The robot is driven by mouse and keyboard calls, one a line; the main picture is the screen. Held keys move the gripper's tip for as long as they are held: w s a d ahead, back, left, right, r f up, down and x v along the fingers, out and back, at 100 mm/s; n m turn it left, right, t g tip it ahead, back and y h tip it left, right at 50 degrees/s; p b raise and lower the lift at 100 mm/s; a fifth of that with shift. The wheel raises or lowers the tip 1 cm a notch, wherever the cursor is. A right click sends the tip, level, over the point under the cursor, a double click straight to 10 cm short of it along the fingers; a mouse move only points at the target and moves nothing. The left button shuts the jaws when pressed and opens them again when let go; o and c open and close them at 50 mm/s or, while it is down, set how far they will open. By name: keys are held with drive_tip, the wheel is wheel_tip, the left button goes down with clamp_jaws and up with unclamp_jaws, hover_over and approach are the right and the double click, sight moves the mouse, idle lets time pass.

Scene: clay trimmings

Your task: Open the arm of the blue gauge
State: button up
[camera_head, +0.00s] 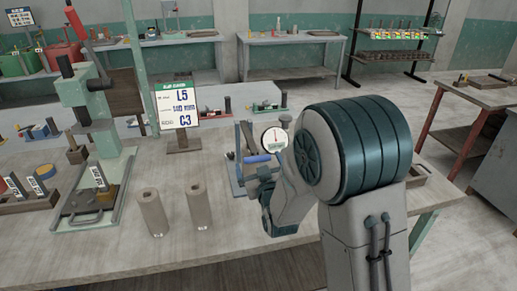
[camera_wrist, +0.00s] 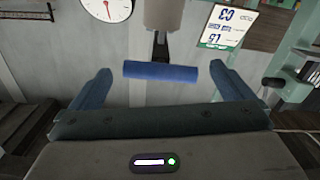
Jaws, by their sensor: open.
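The blue gauge (camera_head: 240,165) stands on the workbench, with its round white dial (camera_head: 274,139) and red needle at the upper right. Its blue cylindrical handle (camera_head: 257,158) sticks out below the dial. In the wrist view the handle (camera_wrist: 160,71) lies crosswise between my fingertips, with a grey post above it and the dial (camera_wrist: 107,5) at the upper left. My gripper (camera_wrist: 160,69) is open, its two blue fingers on either side of the handle with gaps at both ends. I cannot tell contact. My arm hides part of the gauge in the head view.
A sign board (camera_head: 176,105) stands behind, left of the gauge. Two brown cylinders (camera_head: 151,212) (camera_head: 199,207) stand left of my arm. A green press (camera_head: 85,105) stands farther left. The workbench front (camera_head: 110,255) is mostly clear.

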sight(255, 151)
drive_tip(key=p+x, duration=0.1)
drive_tip(key=x, duration=0.4)
drive_tip(key=shift+w+a, duration=0.1)
drive_tip(key=shift+w, duration=0.25)
